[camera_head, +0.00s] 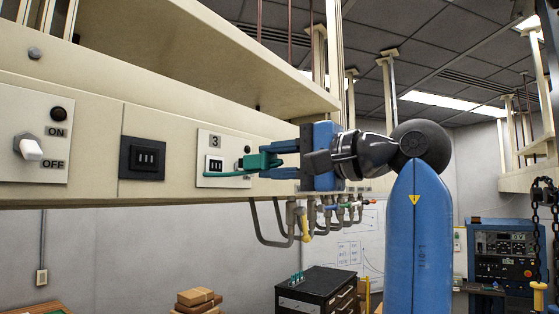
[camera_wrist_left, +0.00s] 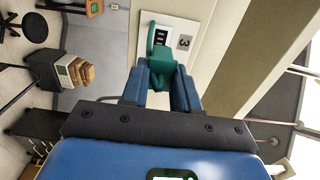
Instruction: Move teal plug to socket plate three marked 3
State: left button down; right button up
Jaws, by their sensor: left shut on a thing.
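The teal plug (camera_head: 258,161) is held between the fingers of my left gripper (camera_head: 277,158), which is shut on it. The plug overlaps the right edge of the white socket plate marked 3 (camera_head: 206,141). The plate's black slotted socket (camera_head: 215,164) shows left of the plug, and a teal cord runs across the plate below it. In the left wrist view the plug (camera_wrist_left: 165,72) sits between the blue fingers, close to the plate (camera_wrist_left: 183,25). A gap to the plate cannot be judged exactly. My right gripper is not in view.
A black socket (camera_head: 143,158) is on the panel to the left, and an ON/OFF switch plate (camera_head: 30,115) is at the far left. A beige ledge (camera_head: 200,50) overhangs above. Pipes with valves (camera_head: 305,222) hang below the panel.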

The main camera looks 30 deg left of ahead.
aim_at(246, 164)
pick_arm(q)
jog(key=shift+w+a+f, duration=0.1)
jog(key=shift+w+a, duration=0.25)
jog(key=shift+a, duration=0.5)
jog(key=shift+s+a, duration=0.1)
jog(key=shift+a, duration=1.15)
jog(key=shift+d, duration=0.25)
jog(key=shift+a, duration=0.15)
jog(key=shift+a, duration=0.25)
jog(key=shift+a, duration=0.9)
jog(key=shift+a, duration=0.85)
dwell(0.3)
